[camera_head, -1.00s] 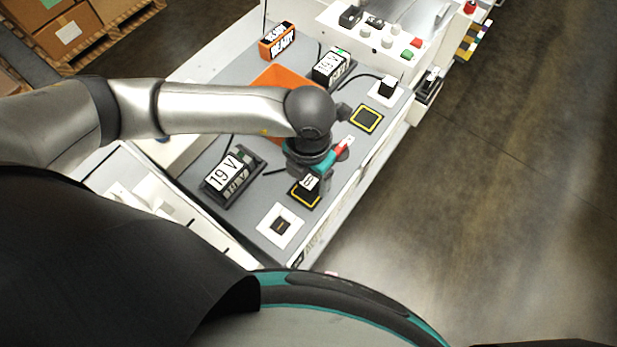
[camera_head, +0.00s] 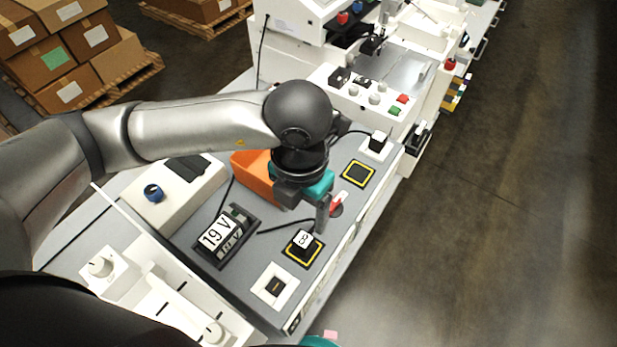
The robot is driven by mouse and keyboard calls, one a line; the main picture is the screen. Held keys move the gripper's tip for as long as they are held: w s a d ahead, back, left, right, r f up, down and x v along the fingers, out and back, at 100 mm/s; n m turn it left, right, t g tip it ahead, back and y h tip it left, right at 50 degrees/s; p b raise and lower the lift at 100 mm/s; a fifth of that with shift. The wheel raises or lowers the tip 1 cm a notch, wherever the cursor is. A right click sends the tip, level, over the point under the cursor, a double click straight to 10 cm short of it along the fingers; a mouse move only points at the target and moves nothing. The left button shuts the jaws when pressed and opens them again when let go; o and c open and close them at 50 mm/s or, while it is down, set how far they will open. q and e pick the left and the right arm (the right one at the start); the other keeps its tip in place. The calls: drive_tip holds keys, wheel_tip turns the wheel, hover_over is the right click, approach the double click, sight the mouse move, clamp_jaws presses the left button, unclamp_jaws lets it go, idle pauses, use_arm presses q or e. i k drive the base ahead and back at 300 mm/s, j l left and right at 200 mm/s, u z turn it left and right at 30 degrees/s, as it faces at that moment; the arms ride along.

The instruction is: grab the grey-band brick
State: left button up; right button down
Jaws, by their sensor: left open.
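A black power brick (camera_head: 225,236) with a white "19 V" label lies in a dark cradle on the grey bench top, left of my left gripper. A greyish strip shows by its label, but I cannot tell for certain that it is the grey band. My left gripper (camera_head: 305,210) is open and points down over the bench, right of the brick and apart from it. Its jaws look empty. A second labelled brick, seen earlier farther back, is now hidden behind my arm.
A small black block (camera_head: 302,241) with a white label stands on a yellow-edged pad below the gripper. A cable runs beside the brick.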

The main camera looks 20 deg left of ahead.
sight(219, 238)
drive_tip(key=k+l, duration=0.65)
drive_tip(key=k, duration=0.25)
